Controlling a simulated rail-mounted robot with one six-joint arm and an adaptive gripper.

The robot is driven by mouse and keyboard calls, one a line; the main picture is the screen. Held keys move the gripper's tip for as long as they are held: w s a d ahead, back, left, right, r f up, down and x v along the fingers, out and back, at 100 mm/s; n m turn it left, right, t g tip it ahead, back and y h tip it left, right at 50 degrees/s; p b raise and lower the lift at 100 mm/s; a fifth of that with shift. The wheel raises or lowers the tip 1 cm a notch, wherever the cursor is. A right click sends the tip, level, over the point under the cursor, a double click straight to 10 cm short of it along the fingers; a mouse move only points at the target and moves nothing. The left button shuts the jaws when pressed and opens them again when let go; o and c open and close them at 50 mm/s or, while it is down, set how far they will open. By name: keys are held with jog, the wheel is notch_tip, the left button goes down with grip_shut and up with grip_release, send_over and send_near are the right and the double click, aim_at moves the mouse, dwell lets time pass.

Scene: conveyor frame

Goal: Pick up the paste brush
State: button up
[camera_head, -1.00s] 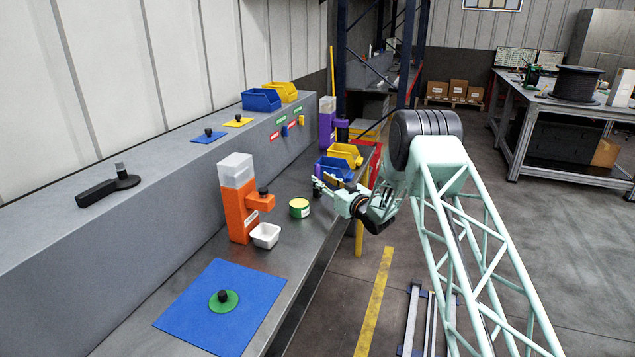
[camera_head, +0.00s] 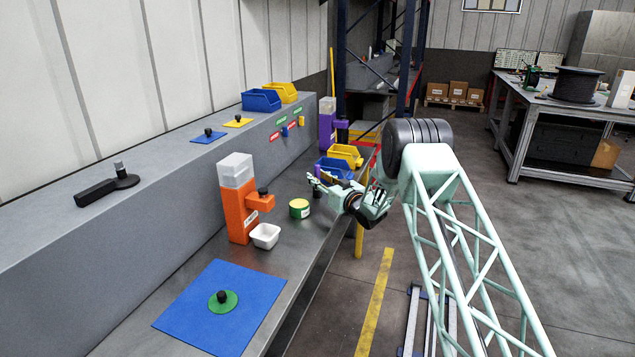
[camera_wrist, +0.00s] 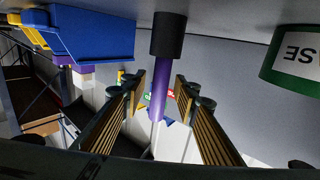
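The brush (camera_wrist: 167,38), with a black end and a purple shaft, stands upright on the bench. The wrist view is turned over, so the bench is at its top. In the head view, a dark part of the brush (camera_head: 316,194) shows just below my fingers. My gripper (camera_wrist: 159,92) is open, its two ribbed fingers on either side of the purple shaft with gaps visible. In the head view, my gripper (camera_head: 317,182) reaches in over the bench's right edge. Whether the shaft lies fully between the fingertips is hard to tell.
A green grease can (camera_head: 299,208) stands left of the brush. Blue (camera_head: 335,168) and yellow (camera_head: 346,154) bins stand behind. An orange dispenser (camera_head: 240,215), a white tray (camera_head: 265,236) and a blue mat (camera_head: 190,306) are nearer on the bench (camera_head: 305,250).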

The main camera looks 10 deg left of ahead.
aim_at(317, 165)
jog(key=c, duration=0.9)
jog(key=shift+r, duration=0.1)
jog(key=shift+r+p, duration=0.85)
jog(key=shift+r, duration=4)
